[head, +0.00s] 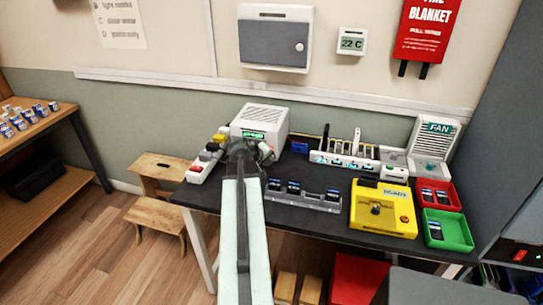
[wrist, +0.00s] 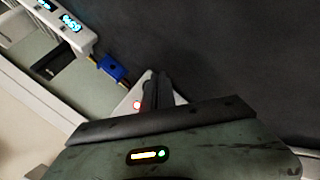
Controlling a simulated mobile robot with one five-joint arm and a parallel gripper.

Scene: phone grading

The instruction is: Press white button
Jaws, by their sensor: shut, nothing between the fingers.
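A white strip (head: 200,176) with coloured buttons stands at the table's left edge in the head view. A yellow button (head: 218,138), a red one (head: 195,168) and dark and pale ones show on it. Which pale spot is the white button is too small to tell. My gripper (head: 240,150) is just right of the strip, in front of the white vented box. It is shut and empty. In the wrist view its dark fingers (wrist: 160,88) point over the dark tabletop. No white button can be made out there.
The white vented box (head: 260,119) with a green display stands behind my gripper. A grey rack (head: 303,197) of phones, a yellow device (head: 383,208), and red and green trays (head: 447,230) lie to the right. A blue item (wrist: 112,68) shows in the wrist view.

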